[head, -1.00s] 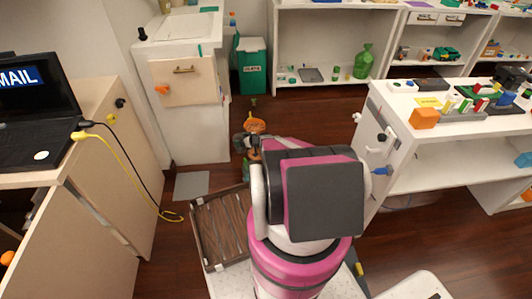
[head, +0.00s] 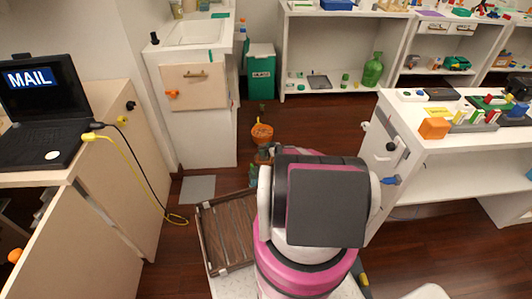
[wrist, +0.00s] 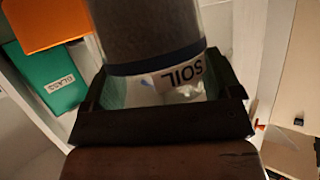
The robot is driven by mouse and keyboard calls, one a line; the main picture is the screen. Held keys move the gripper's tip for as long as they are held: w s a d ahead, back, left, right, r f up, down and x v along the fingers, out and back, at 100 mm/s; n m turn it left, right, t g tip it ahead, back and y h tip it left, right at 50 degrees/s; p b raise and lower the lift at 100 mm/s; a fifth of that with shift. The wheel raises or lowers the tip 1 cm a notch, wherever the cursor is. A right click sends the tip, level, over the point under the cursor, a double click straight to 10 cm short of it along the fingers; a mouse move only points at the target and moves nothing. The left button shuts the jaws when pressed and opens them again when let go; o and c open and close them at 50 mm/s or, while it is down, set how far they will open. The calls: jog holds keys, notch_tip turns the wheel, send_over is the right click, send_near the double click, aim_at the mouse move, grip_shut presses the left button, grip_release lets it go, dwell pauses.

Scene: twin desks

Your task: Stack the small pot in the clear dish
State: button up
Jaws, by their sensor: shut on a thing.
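In the wrist view my gripper (wrist: 165,95) is shut on a clear container (wrist: 150,45) with dark contents, a dark blue band and a label reading SOIL, upside down in the picture. Its far end is cut off by the frame. In the head view my gripper (head: 262,155) is small and partly hidden by my arm, out above the floor. An orange round object (head: 262,131) shows just beyond it; I cannot tell whether it touches the gripper. I cannot make out a clear dish, nor confirm which object is the small pot.
A green GLASS bin (head: 261,72) stands beyond the gripper, left of a shelf with a green jug (head: 373,70). A white sink cabinet (head: 195,90) is at left. The laptop desk (head: 110,150) and cluttered right desk (head: 455,140) flank me. A yellow cable hangs over the left floor.

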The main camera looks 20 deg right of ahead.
jog(key=shift+f, duration=1.2)
jog(key=shift+f, duration=0.3)
jog(key=o, duration=1.1)
jog(key=shift+o, duration=0.2)
jog(key=shift+r, duration=0.1)
